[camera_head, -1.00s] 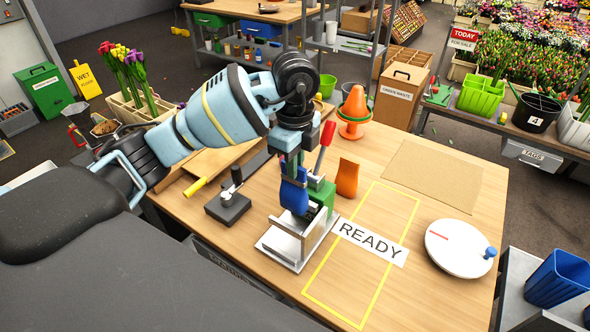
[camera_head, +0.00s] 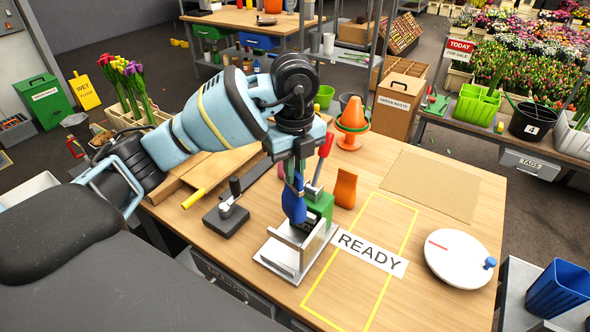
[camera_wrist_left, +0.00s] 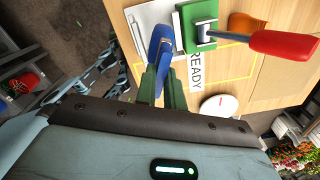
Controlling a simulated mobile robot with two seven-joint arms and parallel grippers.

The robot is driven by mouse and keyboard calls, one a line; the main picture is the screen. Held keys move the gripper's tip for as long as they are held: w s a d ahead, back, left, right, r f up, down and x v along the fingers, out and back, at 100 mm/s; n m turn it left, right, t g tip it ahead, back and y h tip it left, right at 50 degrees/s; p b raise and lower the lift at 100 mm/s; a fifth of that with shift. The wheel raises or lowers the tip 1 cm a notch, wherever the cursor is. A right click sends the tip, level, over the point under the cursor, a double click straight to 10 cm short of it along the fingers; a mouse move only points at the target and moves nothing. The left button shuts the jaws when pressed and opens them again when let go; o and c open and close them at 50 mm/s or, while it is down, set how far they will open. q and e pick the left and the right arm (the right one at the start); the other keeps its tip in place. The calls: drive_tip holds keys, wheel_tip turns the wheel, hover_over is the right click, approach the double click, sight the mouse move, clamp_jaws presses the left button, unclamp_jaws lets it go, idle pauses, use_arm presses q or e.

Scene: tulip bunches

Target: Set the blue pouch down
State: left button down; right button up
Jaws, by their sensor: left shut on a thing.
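My left gripper (camera_head: 293,180) is shut on the top of the blue pouch (camera_head: 294,205) and holds it nearly upright. In the head view the pouch overlaps the back of a grey metal stand (camera_head: 274,257), beside the green block (camera_head: 321,206) with a red-handled lever. I cannot tell whether it touches the stand. The left wrist view shows the pouch (camera_wrist_left: 160,42) between the green fingertips (camera_wrist_left: 160,82), next to the green block. My right gripper is not in view.
A yellow-outlined area with a READY label (camera_head: 370,252) is empty to the right. An orange pouch (camera_head: 345,188) stands behind it. A black hand tool (camera_head: 228,218) is left of the stand. A white disc (camera_head: 459,259) and a brown mat (camera_head: 431,184) lie farther right.

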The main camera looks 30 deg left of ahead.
use_arm(q)
drive_tip(key=m, duration=0.6)
drive_tip(key=shift+s+d+r, duration=0.25)
drive_tip(key=m, duration=0.6)
drive_tip(key=shift+s+d+r, duration=0.15)
drive_tip(key=shift+s+d, duration=0.1)
drive_tip(key=m, duration=0.6)
drive_tip(key=shift+s+d+r, duration=0.1)
drive_tip(key=shift+s+d, duration=0.1)
drive_tip(key=shift+s, duration=0.1)
drive_tip(key=s+m, duration=0.1)
drive_tip(key=m, duration=0.9)
drive_tip(key=s+d+m, duration=0.1)
drive_tip(key=m, duration=0.9)
drive_tip(key=s+m, duration=0.1)
drive_tip(key=m, duration=0.9)
drive_tip(key=shift+s+d+r, duration=0.25)
drive_tip(key=shift+d+r, duration=0.1)
drive_tip(key=shift+w+d, duration=0.1)
drive_tip(key=shift+d, duration=0.05)
